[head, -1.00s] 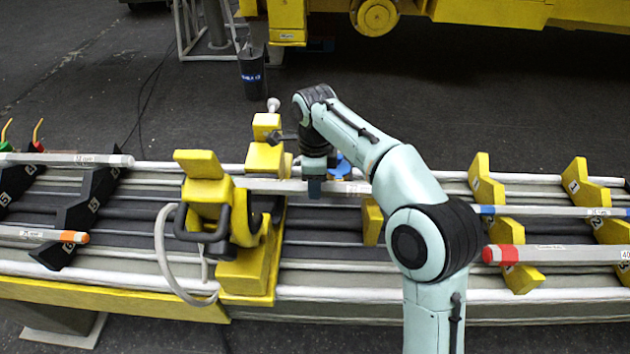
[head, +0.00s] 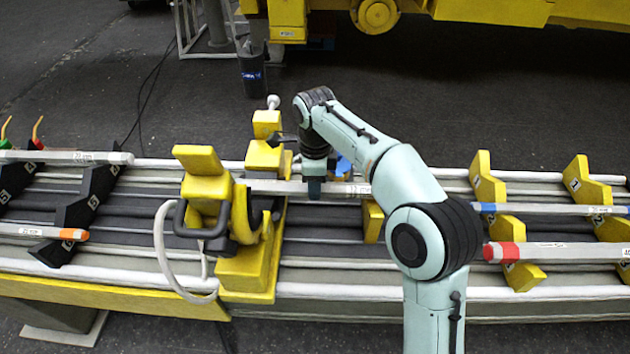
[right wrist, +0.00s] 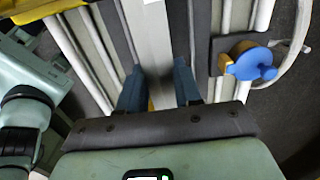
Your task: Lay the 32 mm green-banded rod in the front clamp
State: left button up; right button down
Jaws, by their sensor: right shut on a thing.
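My right gripper (head: 314,190) points down over the rail and is shut on a pale grey rod (head: 345,188). In the right wrist view the rod (right wrist: 150,40) runs between the two blue fingers (right wrist: 160,92). Its left part reaches the yellow clamp (head: 205,190) with the dark handle; its right part is hidden behind my arm. No green band shows on the visible part. I cannot tell whether the rod touches the clamp seat. My left gripper is not in view.
A second yellow block (head: 265,155) stands behind the clamp. Numbered black racks (head: 80,205) at left and yellow racks (head: 510,230) at right hold other rods. A red-banded rod (head: 560,252) lies at right. A blue knob (right wrist: 255,65) is beside the rail.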

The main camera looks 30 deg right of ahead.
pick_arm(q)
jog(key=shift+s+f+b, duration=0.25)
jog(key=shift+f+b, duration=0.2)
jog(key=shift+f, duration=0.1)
pick_arm(e)
jog(key=shift+f, duration=0.95)
jog(key=c, duration=0.8)
grip_release()
jog(key=shift+o, duration=0.5)
jog(key=shift+f, duration=0.1)
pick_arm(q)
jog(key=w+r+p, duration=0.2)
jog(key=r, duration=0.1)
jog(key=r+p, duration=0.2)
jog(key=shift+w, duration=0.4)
pick_arm(e)
notch_tip(320, 180, up, 14)
jog(key=shift+f, duration=0.2)
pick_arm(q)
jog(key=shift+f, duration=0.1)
